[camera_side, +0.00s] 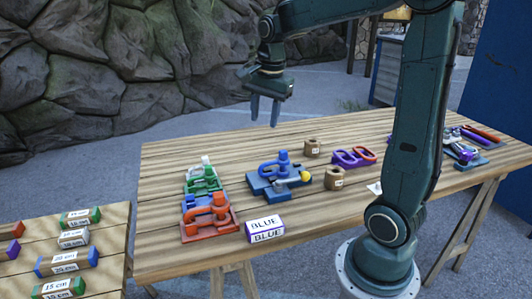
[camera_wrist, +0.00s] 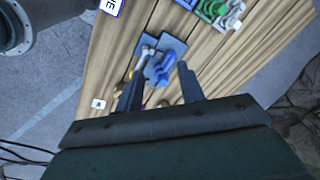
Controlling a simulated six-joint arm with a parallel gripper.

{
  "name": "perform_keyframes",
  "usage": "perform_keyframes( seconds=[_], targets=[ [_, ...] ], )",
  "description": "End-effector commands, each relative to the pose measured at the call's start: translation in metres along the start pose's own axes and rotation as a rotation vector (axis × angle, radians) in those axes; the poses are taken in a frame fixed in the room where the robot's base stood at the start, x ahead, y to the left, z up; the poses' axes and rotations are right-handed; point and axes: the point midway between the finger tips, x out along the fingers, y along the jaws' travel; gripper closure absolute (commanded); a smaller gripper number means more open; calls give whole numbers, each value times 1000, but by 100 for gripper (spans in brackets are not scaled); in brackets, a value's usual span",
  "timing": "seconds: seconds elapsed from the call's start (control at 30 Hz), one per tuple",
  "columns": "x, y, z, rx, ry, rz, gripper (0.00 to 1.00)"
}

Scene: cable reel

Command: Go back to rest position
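My gripper (camera_side: 265,108) hangs above the far edge of the wooden table (camera_side: 160,170), pointing down. Its two fingers are apart with nothing between them, and it touches nothing. In the wrist view my gripper (camera_wrist: 160,88) also shows its fingers spread, with the table below. A blue reel fixture (camera_side: 278,172) with a yellow-tipped part stands on the table below and in front of the gripper. It also shows in the wrist view (camera_wrist: 163,65), beyond the fingertips.
Red (camera_side: 208,216), blue and green (camera_side: 203,180) fixtures stand at the left, beside a "BLUE" sign (camera_side: 265,229). A side table (camera_side: 65,250) holds labelled blocks. Rock wall stands behind.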

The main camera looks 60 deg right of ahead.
Motion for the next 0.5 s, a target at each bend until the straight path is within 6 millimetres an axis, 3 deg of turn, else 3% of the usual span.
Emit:
perform_keyframes(
  seconds=[0.2, 0.5],
  targets=[
    [-22, 28, 44, -352, 21, -77, 62],
    [-37, 74, 91, -825, 71, -175, 62]
  ],
)
